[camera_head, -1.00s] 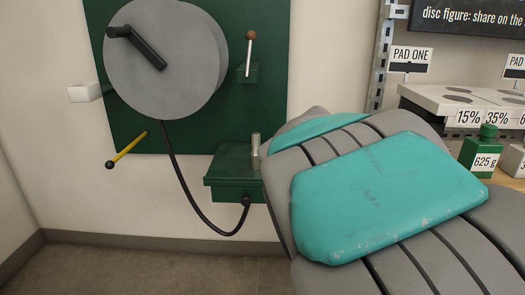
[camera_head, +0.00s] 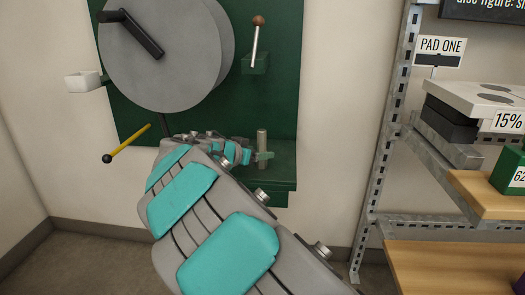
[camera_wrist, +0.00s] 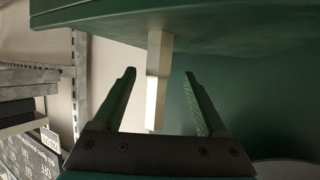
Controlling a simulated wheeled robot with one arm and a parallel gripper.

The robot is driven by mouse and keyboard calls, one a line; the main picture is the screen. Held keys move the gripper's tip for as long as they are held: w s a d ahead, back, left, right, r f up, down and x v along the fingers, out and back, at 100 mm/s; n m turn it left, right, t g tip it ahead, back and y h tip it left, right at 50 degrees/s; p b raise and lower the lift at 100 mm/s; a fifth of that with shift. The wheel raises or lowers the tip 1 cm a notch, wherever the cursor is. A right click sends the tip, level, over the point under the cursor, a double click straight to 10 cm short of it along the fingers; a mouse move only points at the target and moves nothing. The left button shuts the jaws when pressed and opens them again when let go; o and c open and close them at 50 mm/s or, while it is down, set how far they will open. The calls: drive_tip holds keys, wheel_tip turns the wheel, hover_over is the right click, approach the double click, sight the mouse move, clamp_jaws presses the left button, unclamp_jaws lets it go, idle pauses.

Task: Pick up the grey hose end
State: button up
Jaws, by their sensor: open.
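The grey hose end (camera_head: 262,140) stands upright on the green shelf (camera_head: 280,180) below the wall board. My gripper (camera_wrist: 159,73) is open, with its two green fingers spread. In the wrist view the hose end (camera_wrist: 157,85) shows as a pale grey bar in the gap between the fingers, with space on both sides. In the head view my gripper is small and partly hidden by my arm, beside the hose end. I cannot tell how deep the hose end is between the fingers. The black hose is mostly hidden behind my arm.
A large grey disc (camera_head: 190,60) with a black crank is on the green board. A lever with a brown knob (camera_head: 258,22), a yellow-handled lever (camera_head: 130,143) and a white block (camera_head: 82,80) are near it. Metal shelving (camera_head: 385,130) with wooden shelves stands at right.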

sight(266, 149)
drive_tip(key=shift+d+r+p+x, duration=0.1)
drive_tip(key=shift+r+p+x, duration=0.1)
drive_tip(key=shift+x, duration=0.95)
drive_tip(key=shift+d+r+p+x, duration=0.1)
drive_tip(key=shift+r+p+x, duration=0.1)
drive_tip(key=shift+x, duration=1)
drive_tip(key=shift+c, duration=0.3)
clamp_jaws()
